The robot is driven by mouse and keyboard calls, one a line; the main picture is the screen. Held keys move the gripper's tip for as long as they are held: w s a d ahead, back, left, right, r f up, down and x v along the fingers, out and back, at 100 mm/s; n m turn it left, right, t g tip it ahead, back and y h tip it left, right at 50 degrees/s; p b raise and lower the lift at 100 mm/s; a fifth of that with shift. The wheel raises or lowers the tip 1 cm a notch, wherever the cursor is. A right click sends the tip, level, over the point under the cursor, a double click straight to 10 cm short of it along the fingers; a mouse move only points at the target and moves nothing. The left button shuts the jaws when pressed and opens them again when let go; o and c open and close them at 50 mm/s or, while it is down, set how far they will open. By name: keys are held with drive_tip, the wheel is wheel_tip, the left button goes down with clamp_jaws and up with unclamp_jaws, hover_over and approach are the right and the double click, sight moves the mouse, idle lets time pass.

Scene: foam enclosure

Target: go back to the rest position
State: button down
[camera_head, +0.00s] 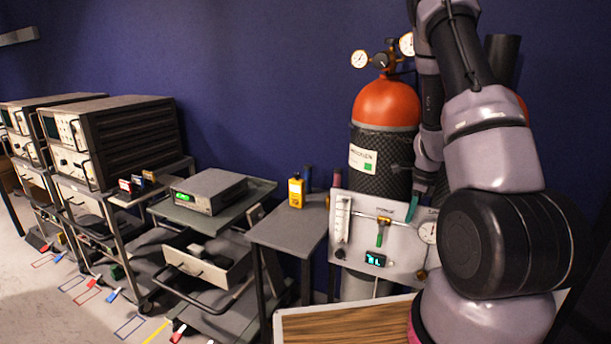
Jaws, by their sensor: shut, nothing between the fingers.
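My arm rises at the right, bends over near the top edge and comes down in front of the gas cylinder. My gripper (413,207) hangs at its end, pointing down, with teal fingertips close together. It is shut and I see nothing held in it. It is in front of the grey valve panel (352,262), close to the green-handled valve (383,230); I cannot tell the gap between them. Part of the gripper and wrist blends into the dark cylinder behind.
An orange-topped cylinder (386,105) with gauges stands behind the panel. A wooden-topped surface (335,325) lies in front. A small grey table (285,230) bears a yellow meter (296,191). A cart with an open drawer (205,264) and instrument racks (115,140) stand left. Floor shows at lower left.

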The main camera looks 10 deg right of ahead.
drive_tip(key=s+a+r+n+t+y, duration=0.15)
drive_tip(key=a+r+n, duration=0.4)
drive_tip(key=r, duration=0.75)
drive_tip(key=s+a+r+n+t, duration=0.2)
drive_tip(key=a+r+n, duration=0.3)
drive_tip(key=r, duration=0.7)
drive_tip(key=s+a+r+n+t, duration=0.1)
drive_tip(key=s+a+r+n, duration=0.2)
drive_tip(key=s+r+n, duration=0.2)
drive_tip(key=s+a+r+n+t, duration=0.1)
drive_tip(key=s+a+r+n, duration=0.3)
drive_tip(key=s+r, duration=0.4)
drive_tip(key=s+n+h, duration=0.1)
drive_tip(key=s, duration=0.3)
drive_tip(key=shift+t, duration=0.35)
drive_tip(key=shift+d, duration=0.1)
